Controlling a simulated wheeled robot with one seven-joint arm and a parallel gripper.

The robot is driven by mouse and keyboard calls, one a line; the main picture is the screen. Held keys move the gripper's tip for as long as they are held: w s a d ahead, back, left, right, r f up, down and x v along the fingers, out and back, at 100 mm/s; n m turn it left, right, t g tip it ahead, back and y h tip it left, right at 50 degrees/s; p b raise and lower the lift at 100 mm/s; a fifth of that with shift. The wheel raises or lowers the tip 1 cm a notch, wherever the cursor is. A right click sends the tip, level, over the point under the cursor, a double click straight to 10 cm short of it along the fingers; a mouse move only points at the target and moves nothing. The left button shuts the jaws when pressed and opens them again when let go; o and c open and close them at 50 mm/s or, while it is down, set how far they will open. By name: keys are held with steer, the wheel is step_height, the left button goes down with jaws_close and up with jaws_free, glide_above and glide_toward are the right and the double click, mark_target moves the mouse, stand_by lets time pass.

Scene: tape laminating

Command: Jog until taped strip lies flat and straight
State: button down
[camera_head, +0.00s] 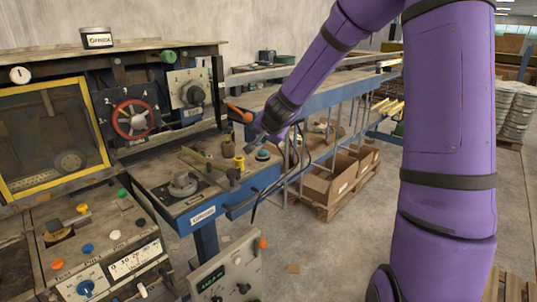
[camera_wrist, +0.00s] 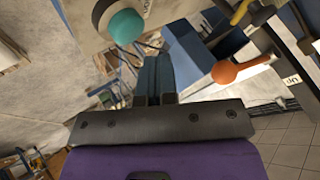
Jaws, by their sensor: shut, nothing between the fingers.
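My gripper (camera_head: 250,140) is shut and empty, above the right end of the blue-edged machine bench (camera_head: 202,212). Its closed fingers also show in the wrist view (camera_wrist: 157,76). A round teal button (camera_head: 263,155) sits just below and right of the fingertips; it appears in the wrist view (camera_wrist: 127,26) above and left of them, apart from them. An orange-ended lever (camera_head: 238,113) is above and left of my gripper in the head view, and its orange ball (camera_wrist: 226,72) is right of the fingers in the wrist view. I cannot make out a taped strip.
A yellow post (camera_head: 239,162) and a round dial (camera_head: 183,184) stand on the bench near my gripper. A red handwheel (camera_head: 134,119), a yellow-framed window (camera_head: 48,140) and a lower panel of coloured buttons (camera_head: 105,245) are left. Cardboard boxes (camera_head: 330,183) lie behind.

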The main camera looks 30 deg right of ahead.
steer(key=shift+d+f, duration=0.1)
steer(key=shift+f, duration=0.35)
steer(key=shift+f, duration=0.2)
stand_by(1.7)
steer(key=shift+f, duration=0.25)
